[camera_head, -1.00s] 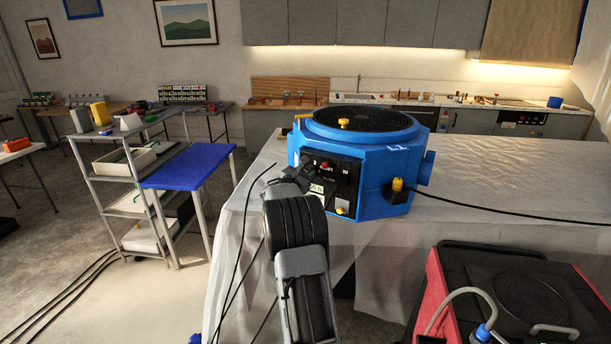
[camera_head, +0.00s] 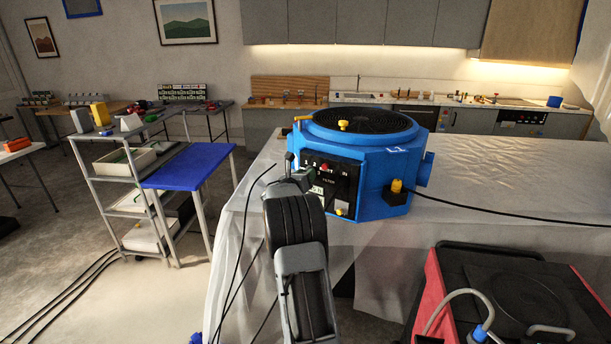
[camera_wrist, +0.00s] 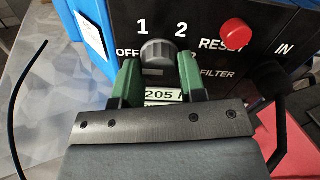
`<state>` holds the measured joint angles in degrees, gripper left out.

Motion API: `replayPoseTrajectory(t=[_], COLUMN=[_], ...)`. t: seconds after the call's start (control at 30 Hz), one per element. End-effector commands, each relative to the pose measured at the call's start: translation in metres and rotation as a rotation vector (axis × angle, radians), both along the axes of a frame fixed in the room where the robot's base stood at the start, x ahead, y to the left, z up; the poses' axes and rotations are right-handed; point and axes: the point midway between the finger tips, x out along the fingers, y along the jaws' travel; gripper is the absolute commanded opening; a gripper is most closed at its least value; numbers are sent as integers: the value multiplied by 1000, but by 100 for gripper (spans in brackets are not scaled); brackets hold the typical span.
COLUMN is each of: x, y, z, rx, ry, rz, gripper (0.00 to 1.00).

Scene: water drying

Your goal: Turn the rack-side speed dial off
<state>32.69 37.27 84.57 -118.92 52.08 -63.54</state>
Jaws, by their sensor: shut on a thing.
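The blue dryer unit (camera_head: 378,183) stands on the covered table, with its black control panel (camera_head: 342,172) facing me. In the wrist view, the dark grey speed dial (camera_wrist: 157,53) sits on the panel below the marks 1 and 2, with OFF at its left. My gripper (camera_wrist: 157,62) has its green fingers on either side of the dial, closed on it. I cannot tell which mark the dial points at. In the head view my gripper (camera_head: 303,180) is at the panel's left part and hides the dial.
The red RESET button (camera_wrist: 235,33) is right of the dial. A yellow plug (camera_head: 397,186) with a black cable is on the dryer's right. A red-and-black machine (camera_head: 520,285) stands at the front right. A grey rack (camera_head: 125,205) and blue-topped table (camera_head: 188,166) are at the left.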

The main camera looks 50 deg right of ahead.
Motion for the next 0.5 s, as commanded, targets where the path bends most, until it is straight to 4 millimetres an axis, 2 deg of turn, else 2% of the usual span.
replayPoseTrajectory(t=[0.4, 0.43, 0.5], x=[0, 0, 0], y=[0, 0, 0], z=[0, 0, 0], rx=[-2, -2, -2], ry=[9, 9, 9], rz=[0, 0, 0], gripper=[14, 39, 46])
